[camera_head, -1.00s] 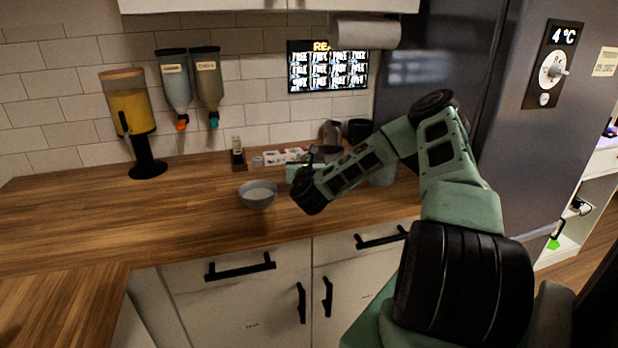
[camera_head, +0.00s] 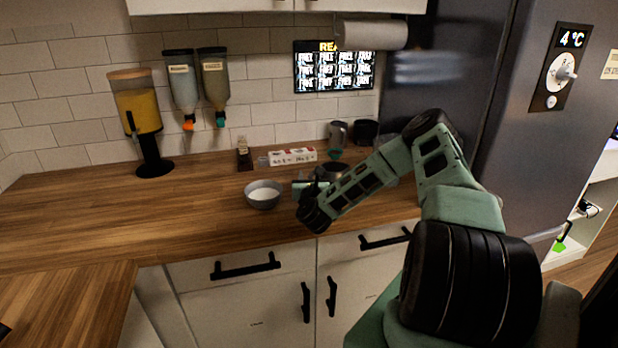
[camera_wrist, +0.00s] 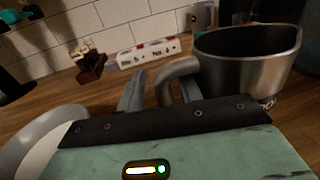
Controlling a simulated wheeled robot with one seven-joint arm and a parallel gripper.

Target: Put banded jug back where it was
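A steel jug (camera_wrist: 245,62) stands on the counter at the right of the wrist view, with its curved handle (camera_wrist: 180,72) toward my gripper. No band shows on the part I see. In the head view this jug (camera_head: 334,171) is mostly hidden behind my arm. My gripper (camera_wrist: 160,88) is open, its two fingers apart with the handle between them; a gap shows beside the left finger. In the head view my gripper (camera_head: 300,187) is low over the counter. Another grey jug (camera_head: 338,133) stands at the back; whether it bears a band is unclear.
A grey bowl (camera_head: 263,196) with white contents stands just left of my gripper. A white strip with red marks (camera_head: 290,157) lies behind, beside a small dark stand (camera_head: 244,160). A black container (camera_head: 365,131) is at the back right. The left counter is mostly clear.

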